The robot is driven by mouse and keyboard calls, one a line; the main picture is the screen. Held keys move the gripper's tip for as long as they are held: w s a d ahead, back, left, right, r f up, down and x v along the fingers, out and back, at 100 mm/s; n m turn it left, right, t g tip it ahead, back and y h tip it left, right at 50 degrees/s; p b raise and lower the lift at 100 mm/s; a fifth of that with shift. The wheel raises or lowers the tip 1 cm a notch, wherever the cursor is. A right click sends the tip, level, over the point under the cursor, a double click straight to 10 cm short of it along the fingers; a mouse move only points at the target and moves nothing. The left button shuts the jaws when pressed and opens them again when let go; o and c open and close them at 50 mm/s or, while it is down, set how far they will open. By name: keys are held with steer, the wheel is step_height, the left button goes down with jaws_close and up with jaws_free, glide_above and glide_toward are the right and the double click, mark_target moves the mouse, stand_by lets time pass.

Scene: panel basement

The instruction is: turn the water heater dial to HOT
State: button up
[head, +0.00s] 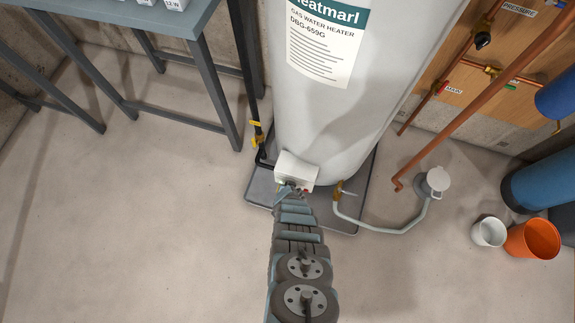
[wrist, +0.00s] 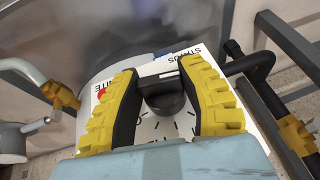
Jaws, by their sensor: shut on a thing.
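The white gas water heater (head: 330,110) stands upright on a grey drain pan (head: 260,188). Its white control box (head: 297,168) is low on the front of the tank; the box face (wrist: 165,68) also shows in the wrist view. The black round dial (wrist: 166,100) is in the middle of that face, with tick marks below it. My gripper (head: 292,188) reaches the control box. In the wrist view its yellow and black fingers (wrist: 166,95) are either side of the dial and shut on it. The dial's printed settings are mostly hidden, so its setting cannot be read.
A gas pipe with a yellow valve (head: 258,135) runs left of the tank. A brass drain valve (head: 340,190) with a grey hose (head: 385,230) is at right, leading to a floor drain (head: 435,182).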

stand_by(0.3)
steer(key=o, duration=1.2)
steer(key=shift+d+y+b, duration=0.15)
steer(key=shift+y+b, duration=0.3)
steer(key=shift+y, duration=0.15)
steer(key=shift+f+m+t+y+b, duration=0.15)
steer(key=shift+m+t+y+b, duration=0.35)
steer(key=shift+y+b, duration=0.55)
steer(key=shift+f+t+y+b, duration=0.1)
steer(key=shift+t+y+b, duration=0.5)
steer(key=shift+y+b, duration=0.55)
steer(key=shift+s+m+y+b, duration=0.1)
steer(key=shift+m+y+b, duration=0.2)
steer(key=shift+y+b, duration=0.3)
steer(key=shift+t, duration=0.3)
steer(key=shift+r, duration=0.25)
